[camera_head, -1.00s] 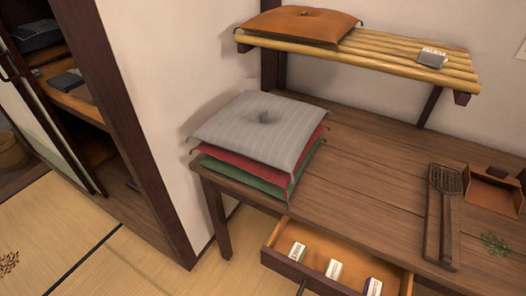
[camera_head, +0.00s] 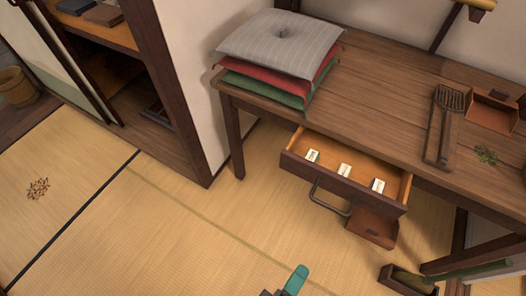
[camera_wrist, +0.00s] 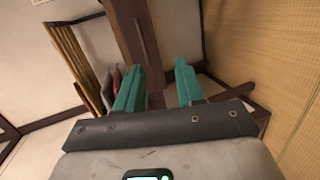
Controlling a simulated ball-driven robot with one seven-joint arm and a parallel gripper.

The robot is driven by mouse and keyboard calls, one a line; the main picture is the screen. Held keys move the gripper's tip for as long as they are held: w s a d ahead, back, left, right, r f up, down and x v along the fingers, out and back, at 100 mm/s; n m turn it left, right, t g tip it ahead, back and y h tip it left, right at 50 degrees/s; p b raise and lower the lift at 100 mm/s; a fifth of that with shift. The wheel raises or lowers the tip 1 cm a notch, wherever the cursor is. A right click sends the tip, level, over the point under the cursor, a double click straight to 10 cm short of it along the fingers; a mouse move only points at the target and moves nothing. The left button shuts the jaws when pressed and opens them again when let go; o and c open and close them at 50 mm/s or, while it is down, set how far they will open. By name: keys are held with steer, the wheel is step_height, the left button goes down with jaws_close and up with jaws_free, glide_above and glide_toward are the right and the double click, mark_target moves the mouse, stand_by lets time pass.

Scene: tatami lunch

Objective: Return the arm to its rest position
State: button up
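My gripper (camera_wrist: 158,70) shows two teal fingers with a clear gap between them in the wrist view. It is open and nothing is between the fingers. In the head view only a teal finger of my gripper (camera_head: 297,279) shows at the bottom edge, over the tatami floor in front of the desk. The rest of the arm is out of the picture there.
The wooden desk (camera_head: 385,93) has an open drawer (camera_head: 345,173) jutting out, with several small white-labelled blocks inside. A cushion stack (camera_head: 280,42) sits on the desk's left end. A box (camera_head: 408,279) stands lower right. Tatami (camera_head: 170,235) at left is mostly clear.

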steer(key=s+d+r+m+g+y+p, duration=0.1)
steer(key=d+r+m+g+y+p, duration=0.3)
steer(key=d, duration=0.6)
steer(key=s+d+r+m+g+y+p, duration=0.2)
steer(key=d+r+m+g+y+p, duration=0.2)
steer(key=d, duration=0.6)
steer(key=m+g+p, duration=0.1)
steer(key=m+g, duration=0.1)
steer(key=shift+s+r+m+g+y, duration=0.2)
steer(key=shift+r+m+g+y, duration=0.1)
steer(key=shift+m, duration=0.1)
